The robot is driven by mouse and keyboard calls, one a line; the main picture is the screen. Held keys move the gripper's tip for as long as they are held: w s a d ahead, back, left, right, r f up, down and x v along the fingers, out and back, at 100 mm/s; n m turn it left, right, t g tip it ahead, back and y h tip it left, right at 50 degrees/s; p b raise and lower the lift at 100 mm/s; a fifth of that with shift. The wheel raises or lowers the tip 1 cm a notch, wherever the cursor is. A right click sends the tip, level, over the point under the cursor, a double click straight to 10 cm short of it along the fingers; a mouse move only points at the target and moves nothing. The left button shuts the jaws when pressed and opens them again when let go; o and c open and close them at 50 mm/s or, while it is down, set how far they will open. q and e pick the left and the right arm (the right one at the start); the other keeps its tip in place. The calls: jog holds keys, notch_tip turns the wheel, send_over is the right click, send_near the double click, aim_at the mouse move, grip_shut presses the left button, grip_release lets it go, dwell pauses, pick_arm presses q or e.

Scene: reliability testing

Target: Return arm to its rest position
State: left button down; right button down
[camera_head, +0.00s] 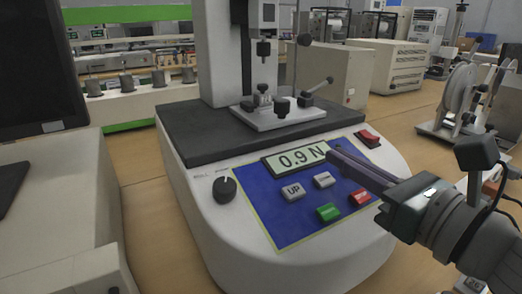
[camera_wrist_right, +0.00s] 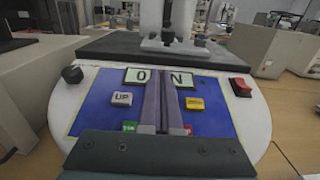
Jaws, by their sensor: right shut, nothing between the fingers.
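My right gripper (camera_head: 336,158) reaches in from the right, its long dark fingers shut together with nothing between them. They hover over the blue control panel (camera_head: 275,222) of a white force tester (camera_head: 230,262), with the tips near the right end of the display (camera_head: 297,157). The display reads 0.9 N. In the right wrist view the fingers (camera_wrist_right: 160,82) cover the middle of the display and partly hide the green and red buttons. I cannot tell whether the fingers touch the panel. My left gripper is not in view.
The panel has an UP button (camera_head: 293,191), a green button (camera_head: 328,212), a black knob (camera_head: 224,189) and a red switch (camera_head: 367,138). The tester's column (camera_head: 222,50) and clamp fixture (camera_head: 278,110) rise behind. A reel device (camera_head: 462,95) stands right. A monitor (camera_head: 38,65) stands left.

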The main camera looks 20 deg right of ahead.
jog(key=shift+s, duration=0.45)
jog(key=shift+d+r, duration=0.1)
jog(key=s+d+r+m+g+h+p, duration=0.25)
jog(key=m+p, duration=0.25)
jog(key=m, duration=0.5)
jog(key=s+d+r+m+g+h+p, duration=0.1)
jog(key=s+r+m+g+h+p, duration=0.2)
jog(key=m, duration=0.8)
jog(key=s+a+r+m+g+y+p, duration=0.35)
jog(key=s+a+m+g+p, duration=0.6)
jog(key=s+a+m, duration=0.35)
notch_tip(320, 180, up, 35)
jog(key=d+m+p, duration=0.1)
jog(key=p, duration=3.5)
jog(key=shift+s+d+r+t+y+p, duration=0.15)
jog(key=shift+d+t+y+p, duration=0.15)
jog(key=shift+d, duration=0.1)
